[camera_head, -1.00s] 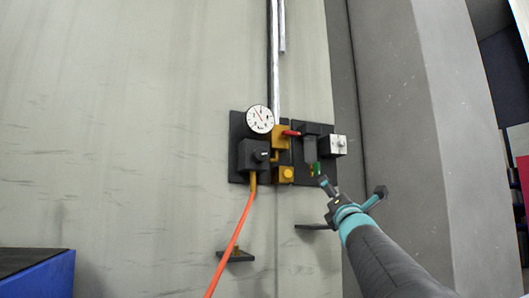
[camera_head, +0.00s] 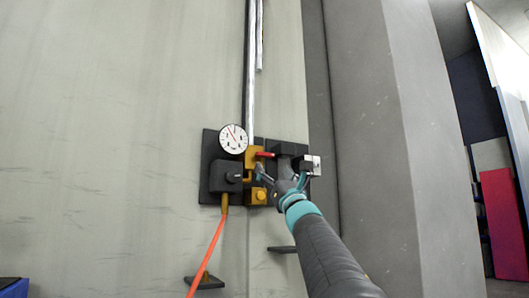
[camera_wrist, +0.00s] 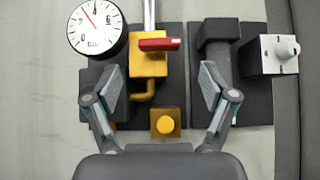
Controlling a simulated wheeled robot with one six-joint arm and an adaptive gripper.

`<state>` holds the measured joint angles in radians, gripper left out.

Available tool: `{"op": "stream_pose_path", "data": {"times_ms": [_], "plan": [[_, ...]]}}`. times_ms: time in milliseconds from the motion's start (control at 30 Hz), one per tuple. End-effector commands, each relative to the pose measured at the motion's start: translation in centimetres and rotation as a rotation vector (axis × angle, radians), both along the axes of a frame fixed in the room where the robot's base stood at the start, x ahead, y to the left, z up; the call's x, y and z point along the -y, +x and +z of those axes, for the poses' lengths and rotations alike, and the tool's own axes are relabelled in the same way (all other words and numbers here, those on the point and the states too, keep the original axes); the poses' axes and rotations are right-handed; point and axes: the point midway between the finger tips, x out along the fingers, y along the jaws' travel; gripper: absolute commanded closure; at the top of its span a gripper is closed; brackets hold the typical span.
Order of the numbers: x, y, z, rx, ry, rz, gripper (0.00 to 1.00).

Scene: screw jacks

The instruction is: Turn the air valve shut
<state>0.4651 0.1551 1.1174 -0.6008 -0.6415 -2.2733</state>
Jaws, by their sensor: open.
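The air valve is a yellow block (camera_head: 254,160) with a red lever handle (camera_head: 265,154) on a dark wall panel below a metal pipe. In the wrist view the block (camera_wrist: 148,66) is at upper centre and its handle (camera_wrist: 158,44) lies sideways, pointing right across the pipe line. My gripper (camera_head: 281,175) is in front of the panel, just below the handle. In the wrist view my gripper (camera_wrist: 159,78) is open and empty, its fingers spread to either side of the valve. I see no contact with the handle.
A round gauge (camera_wrist: 97,26) and a black knob box (camera_head: 226,176) are left of the valve. A yellow button box (camera_wrist: 166,123) is below, and a white knob box (camera_wrist: 272,54) is right. An orange hose (camera_head: 207,255) hangs down. A grey pillar (camera_head: 390,150) stands right.

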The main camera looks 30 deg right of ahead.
Motion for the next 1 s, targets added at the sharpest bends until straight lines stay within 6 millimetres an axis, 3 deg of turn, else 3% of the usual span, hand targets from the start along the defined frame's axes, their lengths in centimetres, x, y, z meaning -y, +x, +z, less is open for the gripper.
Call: {"op": "stream_pose_path", "data": {"times_ms": [33,300,767,833,1000], "plan": [[-0.1,0.8,1.2,0.001,0.000,0.003,0.17],[-0.2,3.6,3.8,-0.001,0.001,0.003,0.17],[-0.2,4.5,4.4,0.000,0.001,0.001,0.17],[-0.2,4.5,4.4,0.000,0.001,0.001,0.27],[-0.2,4.5,4.4,0.000,0.001,0.001,0.69]]}}
